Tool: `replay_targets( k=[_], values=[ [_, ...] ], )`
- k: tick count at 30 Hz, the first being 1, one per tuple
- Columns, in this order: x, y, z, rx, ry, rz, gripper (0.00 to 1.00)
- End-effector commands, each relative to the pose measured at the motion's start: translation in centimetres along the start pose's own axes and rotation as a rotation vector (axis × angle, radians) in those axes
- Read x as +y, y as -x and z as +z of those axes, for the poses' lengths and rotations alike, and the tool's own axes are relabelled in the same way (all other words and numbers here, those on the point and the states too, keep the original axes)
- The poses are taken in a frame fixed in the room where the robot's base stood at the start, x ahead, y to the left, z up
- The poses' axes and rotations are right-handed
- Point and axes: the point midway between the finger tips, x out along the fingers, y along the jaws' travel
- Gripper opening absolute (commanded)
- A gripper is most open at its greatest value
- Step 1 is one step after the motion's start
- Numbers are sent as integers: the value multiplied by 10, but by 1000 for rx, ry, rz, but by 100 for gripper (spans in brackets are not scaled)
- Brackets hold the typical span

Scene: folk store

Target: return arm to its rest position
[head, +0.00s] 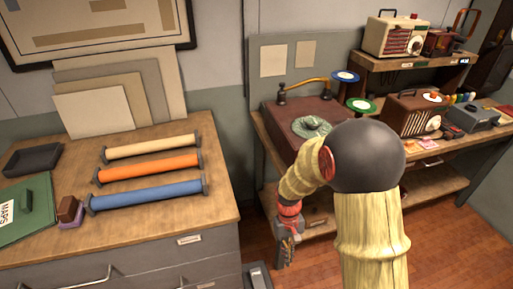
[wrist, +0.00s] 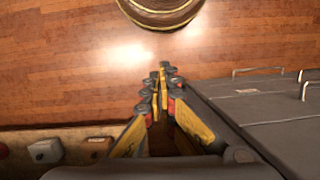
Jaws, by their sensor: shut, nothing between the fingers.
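My gripper (head: 289,241) hangs down at the end of my bent arm in the head view, over the gap between the drawer cabinet and the wooden workbench. In the wrist view my gripper (wrist: 160,80) points at the floor, and its yellow-and-black fingers meet at the tips. It is shut and empty. My arm's elbow, a dark ball, hides part of the workbench in the head view.
The drawer cabinet (head: 205,240) at left bears blue (head: 145,194), orange (head: 148,167) and cream (head: 150,147) rolls. The workbench (head: 440,185) bears a turntable (head: 290,115) and radios. In the wrist view, the grey cabinet (wrist: 255,110) is close at right.

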Motion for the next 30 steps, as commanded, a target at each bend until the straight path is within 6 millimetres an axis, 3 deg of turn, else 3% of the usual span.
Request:
replay_targets(
  k=[3,12,30],
  values=[
    [5,39,26,42,-27,-2,0],
    [14,113,93,150,-86,-6,0],
    [26,208,213,479,-172,7,0]
  ],
)
